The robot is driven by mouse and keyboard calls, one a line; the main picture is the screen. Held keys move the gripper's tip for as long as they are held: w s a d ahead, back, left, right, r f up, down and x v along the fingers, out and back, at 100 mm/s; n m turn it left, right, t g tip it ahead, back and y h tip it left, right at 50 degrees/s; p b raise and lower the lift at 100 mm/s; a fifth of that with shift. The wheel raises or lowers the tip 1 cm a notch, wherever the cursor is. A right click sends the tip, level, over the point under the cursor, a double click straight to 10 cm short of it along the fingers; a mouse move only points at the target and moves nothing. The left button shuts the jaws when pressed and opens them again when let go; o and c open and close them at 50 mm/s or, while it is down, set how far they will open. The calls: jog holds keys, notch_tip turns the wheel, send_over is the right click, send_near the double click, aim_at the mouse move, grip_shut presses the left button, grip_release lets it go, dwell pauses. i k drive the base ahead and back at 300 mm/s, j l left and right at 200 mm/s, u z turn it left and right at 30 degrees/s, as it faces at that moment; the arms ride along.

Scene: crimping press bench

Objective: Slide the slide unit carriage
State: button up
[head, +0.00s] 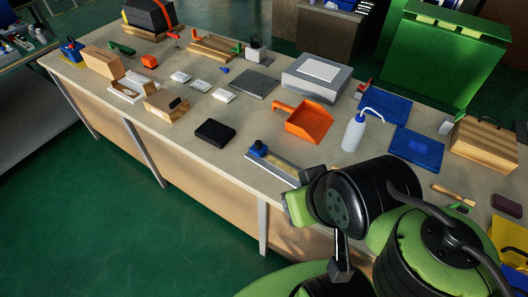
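The slide unit (277,166) lies near the bench's front edge. It is a long, low rail with a pale strip along its top. Its carriage, dark with a blue knob (258,149), stands at the rail's far left end. My gripper (303,193) is at the rail's near right end, at the opposite end from the carriage and apart from it. My arm covers part of the gripper and perhaps the rail's right end. I cannot make out the fingertips or whether they are open.
An orange dustpan (309,121) lies behind the rail, with a white wash bottle (354,134) to its right. A black block (215,132) lies left of the carriage. Blue trays (416,150) lie farther right.

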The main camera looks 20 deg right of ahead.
aim_at(258, 150)
jog(key=i+j, duration=0.2)
jog(key=j, duration=0.15)
jog(key=i+j, duration=0.2)
jog(key=j, duration=0.15)
jog(key=i+j, duration=0.2)
jog(key=j, duration=0.2)
